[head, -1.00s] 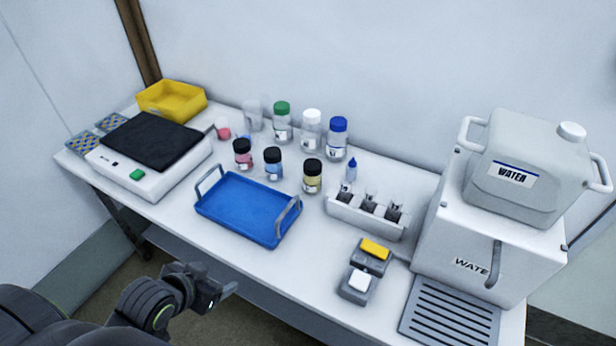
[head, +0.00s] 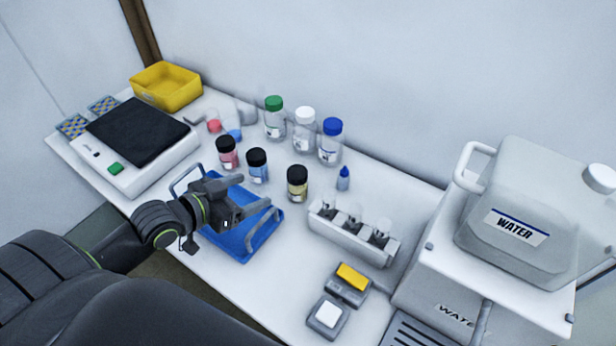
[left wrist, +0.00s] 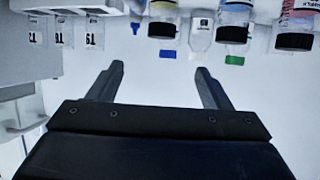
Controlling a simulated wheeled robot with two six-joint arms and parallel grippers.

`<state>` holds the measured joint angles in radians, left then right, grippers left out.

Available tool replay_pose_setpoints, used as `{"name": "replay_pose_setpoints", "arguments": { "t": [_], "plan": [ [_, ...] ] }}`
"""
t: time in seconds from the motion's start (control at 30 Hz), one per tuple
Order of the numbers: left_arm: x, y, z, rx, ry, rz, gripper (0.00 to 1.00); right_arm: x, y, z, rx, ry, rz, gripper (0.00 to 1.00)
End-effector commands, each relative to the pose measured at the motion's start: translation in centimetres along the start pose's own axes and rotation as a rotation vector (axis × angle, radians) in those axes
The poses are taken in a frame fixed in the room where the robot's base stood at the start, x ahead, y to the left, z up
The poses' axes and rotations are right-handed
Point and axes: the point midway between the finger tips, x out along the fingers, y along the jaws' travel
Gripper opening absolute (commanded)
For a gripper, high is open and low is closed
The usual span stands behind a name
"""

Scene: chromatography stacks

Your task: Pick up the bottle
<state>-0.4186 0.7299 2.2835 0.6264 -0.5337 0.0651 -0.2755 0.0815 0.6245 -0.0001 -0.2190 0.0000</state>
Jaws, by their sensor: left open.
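Several bottles stand on the bench in the head view. Three small ones have black caps, with pink (head: 228,157), blue (head: 257,170) and yellow (head: 297,187) contents. Three taller clear ones behind have green (head: 274,122), white (head: 304,134) and blue (head: 331,146) caps. Which one the task means is unclear. My left gripper (head: 257,192) is open and empty above the blue tray (head: 237,248), in front of the black-capped bottles. The left wrist view, upside down, shows its spread fingers (left wrist: 163,82) with the yellow bottle (left wrist: 163,12) beyond them. My right gripper is out of view.
A vial rack (head: 350,246) and a small blue dropper bottle (head: 343,182) stand right of the bottles. A balance (head: 125,180) and yellow bin (head: 165,88) are at left. A water container (head: 520,230) stands at right. Small grey devices (head: 328,314) lie near the front edge.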

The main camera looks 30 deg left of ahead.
Motion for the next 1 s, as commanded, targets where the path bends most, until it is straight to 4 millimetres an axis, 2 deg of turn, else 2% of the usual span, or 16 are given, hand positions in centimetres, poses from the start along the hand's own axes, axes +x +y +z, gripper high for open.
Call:
{"name": "replay_pose_setpoints", "arguments": {
  "t": [0.33,0.6,0.87,1.0],
  "plan": [
    [5.8,0.0,0.0,-0.005,0.003,0.000,0.72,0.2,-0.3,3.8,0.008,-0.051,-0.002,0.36],
    [10.4,0.0,0.0,-0.003,0.001,0.001,0.72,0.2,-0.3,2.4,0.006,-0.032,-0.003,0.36],
    [12.0,0.0,0.0,-0.002,-0.001,0.001,0.72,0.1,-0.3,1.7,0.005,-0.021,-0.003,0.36],
    [13.7,-0.2,0.0,-0.003,-0.001,0.001,0.72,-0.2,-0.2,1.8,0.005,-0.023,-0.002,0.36]
  ]
}}
